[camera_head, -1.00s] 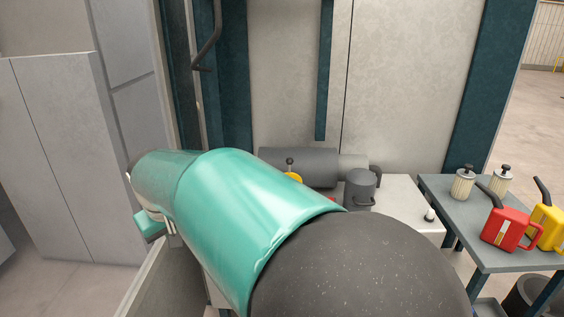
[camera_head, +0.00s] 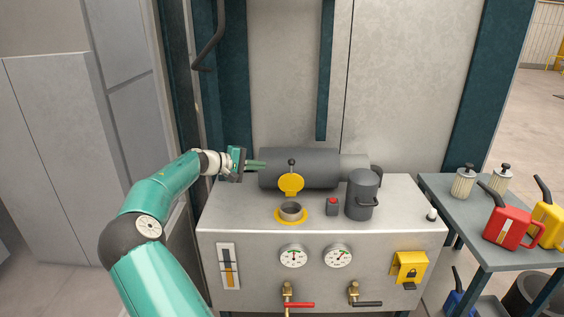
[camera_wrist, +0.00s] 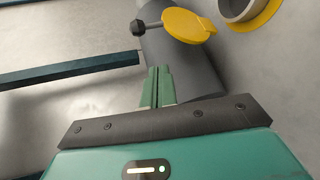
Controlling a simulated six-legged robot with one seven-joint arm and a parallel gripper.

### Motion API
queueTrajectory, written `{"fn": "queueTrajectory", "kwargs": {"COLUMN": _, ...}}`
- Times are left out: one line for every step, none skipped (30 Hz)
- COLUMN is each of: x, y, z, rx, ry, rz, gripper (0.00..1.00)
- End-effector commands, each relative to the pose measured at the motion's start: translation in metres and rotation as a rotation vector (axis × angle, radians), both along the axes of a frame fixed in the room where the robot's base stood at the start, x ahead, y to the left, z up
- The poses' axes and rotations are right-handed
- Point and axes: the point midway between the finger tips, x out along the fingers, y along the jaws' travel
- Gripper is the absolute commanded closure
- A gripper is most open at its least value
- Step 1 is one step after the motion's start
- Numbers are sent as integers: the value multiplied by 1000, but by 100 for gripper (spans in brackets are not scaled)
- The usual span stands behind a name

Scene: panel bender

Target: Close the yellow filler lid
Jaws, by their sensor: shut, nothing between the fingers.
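The yellow filler lid (camera_head: 291,184) stands raised, tilted up behind the filler neck (camera_head: 291,211), which has a yellow ring at its base and an open mouth. A dark knob (camera_head: 291,162) sticks up above the lid. In the wrist view the lid (camera_wrist: 188,25) is at the top, with the knob (camera_wrist: 139,27) to its left and the filler neck (camera_wrist: 243,8) to its right. My gripper (camera_head: 263,164) is shut and empty, left of the lid and apart from it, in front of the dark cylinder. The green fingers (camera_wrist: 158,83) point toward the lid in the wrist view.
The dark horizontal cylinder (camera_head: 305,168) lies behind the lid. A side table (camera_head: 481,246) holds red and yellow cans.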

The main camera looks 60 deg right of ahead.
Motion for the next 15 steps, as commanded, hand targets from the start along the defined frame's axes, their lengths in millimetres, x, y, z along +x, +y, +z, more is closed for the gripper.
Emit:
{"fn": "queueTrajectory", "kwargs": {"x": 6, "y": -6, "z": -1, "rx": -33, "ry": 47, "rz": 7, "gripper": 100}}
{"fn": "queueTrajectory", "kwargs": {"x": 10, "y": -9, "z": -1, "rx": -49, "ry": 69, "rz": 11, "gripper": 100}}
{"fn": "queueTrajectory", "kwargs": {"x": 13, "y": -12, "z": 0, "rx": -67, "ry": 94, "rz": 15, "gripper": 100}}
{"fn": "queueTrajectory", "kwargs": {"x": 16, "y": -14, "z": 1, "rx": -78, "ry": 108, "rz": 19, "gripper": 100}}
{"fn": "queueTrajectory", "kwargs": {"x": 18, "y": -15, "z": 0, "rx": -86, "ry": 121, "rz": 22, "gripper": 100}}
{"fn": "queueTrajectory", "kwargs": {"x": 19, "y": -16, "z": 1, "rx": -94, "ry": 131, "rz": 23, "gripper": 100}}
{"fn": "queueTrajectory", "kwargs": {"x": 20, "y": -17, "z": 1, "rx": -98, "ry": 136, "rz": 25, "gripper": 100}}
{"fn": "queueTrajectory", "kwargs": {"x": 20, "y": -19, "z": 1, "rx": -100, "ry": 139, "rz": 25, "gripper": 100}}
{"fn": "queueTrajectory", "kwargs": {"x": 19, "y": -21, "z": 1, "rx": -102, "ry": 141, "rz": 25, "gripper": 100}}
{"fn": "queueTrajectory", "kwargs": {"x": 18, "y": -22, "z": 0, "rx": -102, "ry": 141, "rz": 25, "gripper": 100}}
{"fn": "queueTrajectory", "kwargs": {"x": 16, "y": -25, "z": 0, "rx": -102, "ry": 141, "rz": 23, "gripper": 100}}
{"fn": "queueTrajectory", "kwargs": {"x": 13, "y": -29, "z": -1, "rx": -101, "ry": 140, "rz": 23, "gripper": 100}}
{"fn": "queueTrajectory", "kwargs": {"x": 11, "y": -32, "z": -1, "rx": -101, "ry": 140, "rz": 23, "gripper": 100}}
{"fn": "queueTrajectory", "kwargs": {"x": 8, "y": -36, "z": -2, "rx": -100, "ry": 140, "rz": 23, "gripper": 100}}
{"fn": "queueTrajectory", "kwargs": {"x": 3, "y": -42, "z": -3, "rx": -101, "ry": 140, "rz": 22, "gripper": 100}}
